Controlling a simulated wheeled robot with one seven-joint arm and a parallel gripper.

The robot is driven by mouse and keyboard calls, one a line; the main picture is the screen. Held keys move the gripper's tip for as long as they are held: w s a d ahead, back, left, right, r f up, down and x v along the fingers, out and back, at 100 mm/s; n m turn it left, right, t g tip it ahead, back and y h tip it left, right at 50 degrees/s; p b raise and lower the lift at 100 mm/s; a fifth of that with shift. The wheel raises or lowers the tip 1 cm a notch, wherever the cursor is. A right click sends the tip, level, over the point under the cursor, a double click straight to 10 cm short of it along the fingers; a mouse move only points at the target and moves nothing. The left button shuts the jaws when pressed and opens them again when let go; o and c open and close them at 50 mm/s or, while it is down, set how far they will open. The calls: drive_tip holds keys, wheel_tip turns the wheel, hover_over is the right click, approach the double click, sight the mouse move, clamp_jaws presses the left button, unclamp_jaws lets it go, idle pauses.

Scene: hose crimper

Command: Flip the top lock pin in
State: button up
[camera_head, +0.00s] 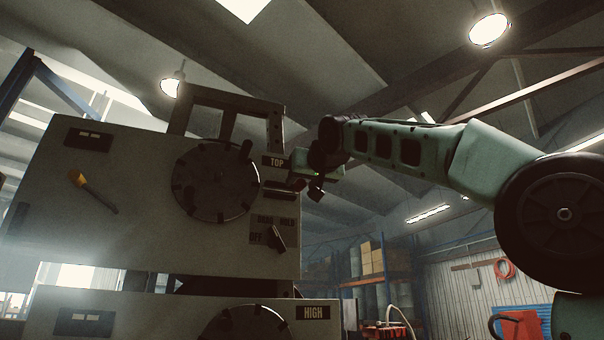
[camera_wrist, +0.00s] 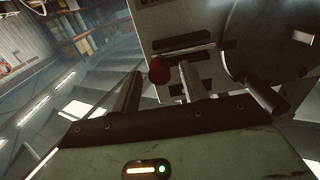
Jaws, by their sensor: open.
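The top lock pin shows in the wrist view as a dark bar with a red ball knob (camera_wrist: 159,69), standing out from the machine's panel. My gripper (camera_wrist: 161,77) is open, with one finger on each side of the knob; I cannot tell whether either touches it. In the head view my gripper (camera_head: 303,186) is at the right edge of the upper machine housing (camera_head: 120,165), just below the TOP label (camera_head: 274,162). The pin cannot be made out there among the dark shapes by the gripper.
A large round dial (camera_head: 215,182) is left of the gripper. A dark selector knob (camera_head: 277,237) is just below it. A yellow-tipped lever (camera_head: 78,179) is farther left. A lower housing carries a HIGH label (camera_head: 313,313). Right of the machine, the space near my gripper looks open.

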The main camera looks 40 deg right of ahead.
sight(281, 188)
drive_tip(key=shift+w+d, duration=0.1)
drive_tip(key=shift+w, duration=0.35)
clamp_jaws()
drive_tip(key=shift+w+a+b, duration=0.25)
drive_tip(key=shift+a+b, duration=0.05)
drive_tip(key=shift+a, duration=0.5)
drive_tip(key=shift+w+a+b, duration=0.2)
drive_tip(key=shift+a+b, duration=0.1)
drive_tip(key=shift+a, duration=0.5)
unclamp_jaws()
drive_tip(key=shift+a, duration=0.2)
drive_tip(key=shift+d, duration=0.15)
